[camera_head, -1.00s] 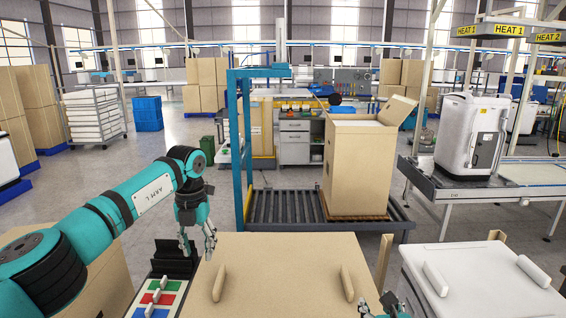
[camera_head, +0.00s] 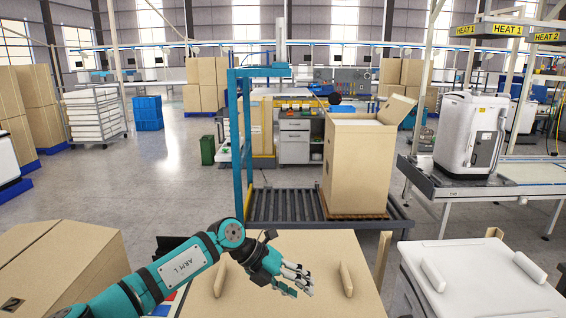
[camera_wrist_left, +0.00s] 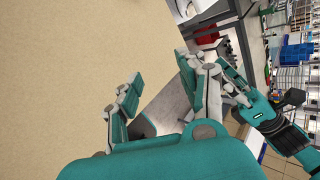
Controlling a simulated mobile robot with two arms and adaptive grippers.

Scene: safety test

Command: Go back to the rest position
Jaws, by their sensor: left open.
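My left gripper (camera_head: 296,281) is open and empty over the flat tan box top in front of me, its arm coming in from the left. In the left wrist view its two fingers (camera_wrist_left: 160,92) are spread apart, with a plain tan surface beyond them. Another teal arm of mine shows at the right of that view, with its gripper (camera_wrist_left: 234,88) partly behind the left fingers; its jaw state is unclear. In the head view my right gripper is not visible.
The tan box top (camera_head: 320,250) has two raised bars. A closed carton (camera_head: 60,265) is at left, a white panel (camera_head: 480,280) at right. A tall open carton (camera_head: 355,165) stands on the roller conveyor (camera_head: 290,207) ahead.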

